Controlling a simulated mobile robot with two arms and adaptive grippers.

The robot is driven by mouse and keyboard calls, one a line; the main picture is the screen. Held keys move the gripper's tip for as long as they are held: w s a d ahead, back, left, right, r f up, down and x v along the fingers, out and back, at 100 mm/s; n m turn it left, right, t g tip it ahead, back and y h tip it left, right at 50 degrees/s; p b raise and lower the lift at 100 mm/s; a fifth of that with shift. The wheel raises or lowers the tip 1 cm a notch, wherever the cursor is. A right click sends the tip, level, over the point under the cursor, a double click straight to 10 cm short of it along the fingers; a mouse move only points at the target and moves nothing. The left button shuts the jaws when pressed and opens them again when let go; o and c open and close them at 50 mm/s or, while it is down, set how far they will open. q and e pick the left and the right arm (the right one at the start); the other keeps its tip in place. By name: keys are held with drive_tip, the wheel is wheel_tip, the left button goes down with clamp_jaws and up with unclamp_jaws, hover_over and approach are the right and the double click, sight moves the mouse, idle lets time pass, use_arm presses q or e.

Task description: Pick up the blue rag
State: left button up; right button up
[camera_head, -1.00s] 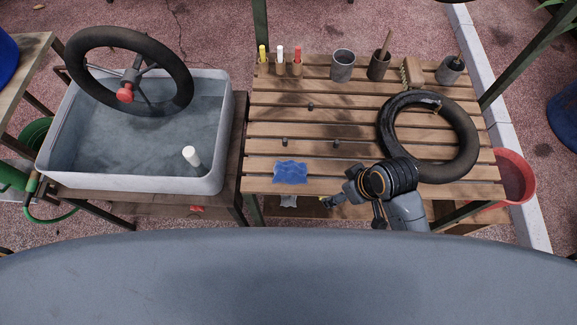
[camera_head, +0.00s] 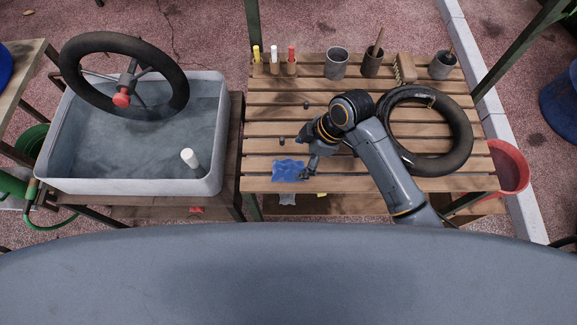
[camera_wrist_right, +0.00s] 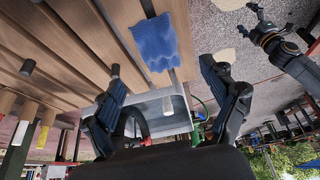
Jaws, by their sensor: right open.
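The blue rag (camera_head: 287,171) lies crumpled flat on the slatted wooden table near its front left edge. It also shows in the right wrist view (camera_wrist_right: 155,42), ahead of the fingers. My right gripper (camera_head: 304,157) is open and empty, just right of the rag. In the right wrist view its fingers (camera_wrist_right: 162,67) are spread wide, and the rag appears beyond the gap between the tips. I cannot tell whether a finger touches the rag. My left gripper (camera_wrist_right: 257,17) shows small at the upper right of the wrist view; its jaw state is unclear.
A black inner tube (camera_head: 455,145) lies right of my right arm. Markers (camera_head: 274,55), a grey cup (camera_head: 337,63), brush pots and a brush (camera_head: 405,67) stand along the back. A grey water basin (camera_head: 215,140) with a wheel stands left. Small dark pegs rise from the slats.

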sight(289, 166)
drive_tip(key=x, duration=0.3)
drive_tip(key=p+x, duration=0.1)
drive_tip(key=x, duration=0.2)
drive_tip(key=shift+w+a+f, duration=0.1)
drive_tip(key=shift+a+f, duration=0.15)
drive_tip(key=shift+a, duration=0.15)
drive_tip(key=shift+a+f, duration=0.1)
drive_tip(key=shift+f, duration=0.3)
drive_tip(key=shift+f, duration=0.2)
drive_tip(key=c, duration=1.2)
